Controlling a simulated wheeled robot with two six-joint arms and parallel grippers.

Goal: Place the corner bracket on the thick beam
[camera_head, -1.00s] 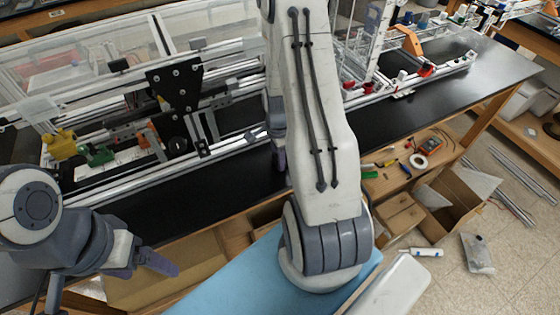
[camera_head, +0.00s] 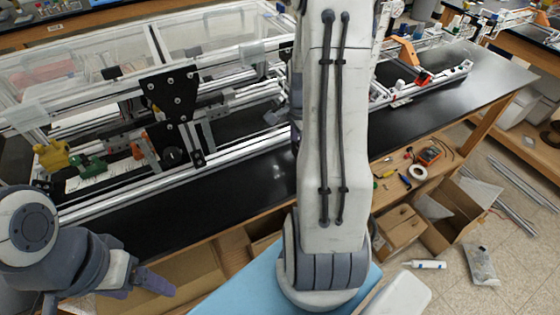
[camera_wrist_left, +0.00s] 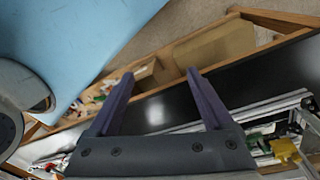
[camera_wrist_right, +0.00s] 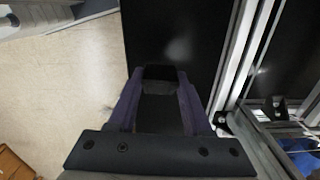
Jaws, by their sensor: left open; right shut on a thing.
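My right gripper (camera_wrist_right: 160,82) is shut on a dark block-like piece (camera_wrist_right: 160,73), seemingly the corner bracket, between its fingertips in the right wrist view. The piece is above the black tabletop, left of a long silver beam. In the head view my right arm hides most of that gripper, and I cannot make out the piece surely. The long silver front beam (camera_head: 230,153), seemingly the thick beam, runs along the frame's front; it also shows in the right wrist view (camera_wrist_right: 235,55). My left gripper (camera_head: 155,283) is open and empty, in front of the table edge; its spread fingers show in the left wrist view (camera_wrist_left: 160,100).
A black plate (camera_head: 170,92) with bolts stands on the frame. Yellow (camera_head: 52,156) and green (camera_head: 88,167) parts sit at its left. The black tabletop (camera_head: 235,185) is clear in front of the beam. A cardboard box (camera_head: 450,215) and tools lie at the right.

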